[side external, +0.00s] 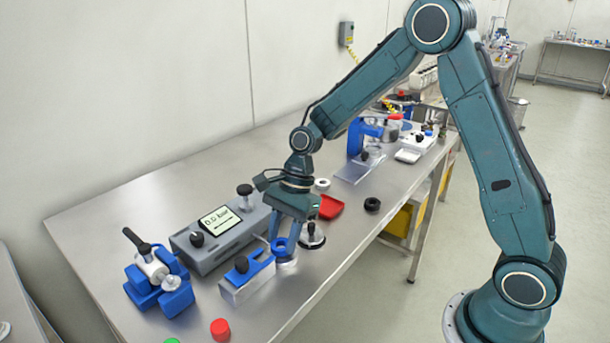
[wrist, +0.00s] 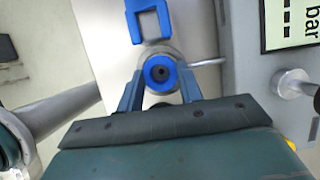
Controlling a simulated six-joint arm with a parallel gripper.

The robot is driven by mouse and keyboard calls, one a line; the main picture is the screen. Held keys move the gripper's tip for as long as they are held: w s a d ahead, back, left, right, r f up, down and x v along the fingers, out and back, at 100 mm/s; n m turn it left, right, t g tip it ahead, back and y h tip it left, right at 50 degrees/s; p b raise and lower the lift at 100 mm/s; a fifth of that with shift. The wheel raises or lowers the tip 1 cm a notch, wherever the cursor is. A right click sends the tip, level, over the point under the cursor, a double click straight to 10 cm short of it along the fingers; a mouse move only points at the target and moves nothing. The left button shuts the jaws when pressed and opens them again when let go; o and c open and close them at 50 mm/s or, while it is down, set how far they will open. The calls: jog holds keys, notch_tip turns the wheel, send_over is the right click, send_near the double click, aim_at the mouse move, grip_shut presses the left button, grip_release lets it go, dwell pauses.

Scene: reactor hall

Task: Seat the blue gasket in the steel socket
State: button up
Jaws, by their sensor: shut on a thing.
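The blue gasket (side external: 279,250) is a ring held between the fingertips of my gripper (side external: 287,244), which is shut on it. In the wrist view the gasket (wrist: 149,72) sits between the two fingers (wrist: 160,76), its hole facing the camera with a dark centre. The steel socket (side external: 287,263) is a short round metal piece directly below the gasket in the side view. Part of its grey round rim (wrist: 174,54) shows behind the gasket in the wrist view. I cannot tell whether gasket and socket touch.
A steel block with a blue top (side external: 247,272) stands close left of the socket. The front-right table is mostly clear.

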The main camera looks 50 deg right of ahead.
jog(key=shift+f, duration=0.45)
dwell(1.0)
jog(key=o, duration=1)
jog(key=shift+c, duration=1.2)
jog(key=shift+o, duration=0.3)
jog(key=shift+o, duration=1)
jog(key=shift+r, duration=0.2)
notch_tip(320, 180, up, 7)
jog(key=shift+f, duration=0.2)
jog(key=shift+r, duration=0.1)
